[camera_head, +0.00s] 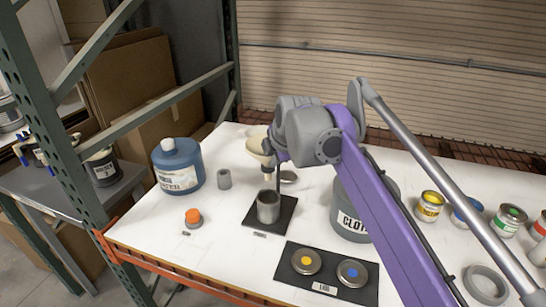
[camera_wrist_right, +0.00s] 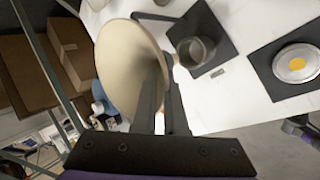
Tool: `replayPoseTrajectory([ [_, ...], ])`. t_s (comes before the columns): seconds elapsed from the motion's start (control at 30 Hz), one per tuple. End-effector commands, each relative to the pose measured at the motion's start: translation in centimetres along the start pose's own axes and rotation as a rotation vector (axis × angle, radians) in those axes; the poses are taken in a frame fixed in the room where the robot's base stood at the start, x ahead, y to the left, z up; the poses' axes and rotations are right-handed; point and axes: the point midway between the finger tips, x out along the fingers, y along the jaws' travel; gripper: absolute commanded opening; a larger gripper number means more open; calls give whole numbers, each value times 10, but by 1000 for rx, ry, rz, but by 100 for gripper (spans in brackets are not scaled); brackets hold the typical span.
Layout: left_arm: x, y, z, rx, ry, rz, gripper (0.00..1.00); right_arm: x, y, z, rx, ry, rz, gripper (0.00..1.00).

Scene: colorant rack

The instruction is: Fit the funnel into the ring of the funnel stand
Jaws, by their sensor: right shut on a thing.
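The cream funnel (camera_head: 257,141) is held by my right gripper (camera_head: 271,149) above the funnel stand, its narrow end down. In the right wrist view the funnel (camera_wrist_right: 123,65) fills the left middle, beside the dark fingers of my right gripper (camera_wrist_right: 163,95). The stand has a black base (camera_head: 253,222) and a dark upright post; its ring is mostly hidden behind the funnel and gripper. I cannot tell whether the funnel's spout is inside the ring. A grey metal cup (camera_head: 268,208) stands on the base.
A blue water jug (camera_head: 178,165) and small grey cylinder (camera_head: 224,179) stand to the left. An orange-capped item (camera_head: 193,218) is in front. A grey bucket (camera_head: 348,222), black mat with two lids (camera_head: 318,289) and paint cans (camera_head: 430,205) lie to the right.

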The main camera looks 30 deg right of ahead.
Motion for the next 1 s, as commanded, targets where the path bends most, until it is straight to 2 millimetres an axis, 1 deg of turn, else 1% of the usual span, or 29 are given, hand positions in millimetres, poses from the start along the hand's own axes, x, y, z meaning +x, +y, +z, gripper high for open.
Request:
replayPoseTrajectory([
  [0.17,2,0,2,0,-1,0,50,4,-3,0,0,0,0,0],
  [0.33,2,0,1,0,-1,0,50,4,-3,0,0,0,0,0],
  [0.37,2,0,1,0,-1,0,50,4,-3,0,0,0,0,13],
  [0.4,2,0,1,0,-1,0,50,4,-3,0,0,0,0,20],
  [0.53,2,0,1,0,-1,0,50,4,-3,0,0,0,0,43],
  [0.87,2,0,1,0,-1,0,50,2,-3,0,0,0,0,44],
  [0.97,1,0,1,0,0,0,50,-8,-3,0,1,0,0,44],
  [1.0,0,0,0,0,0,0,50,-14,-3,0,1,-1,0,44],
])
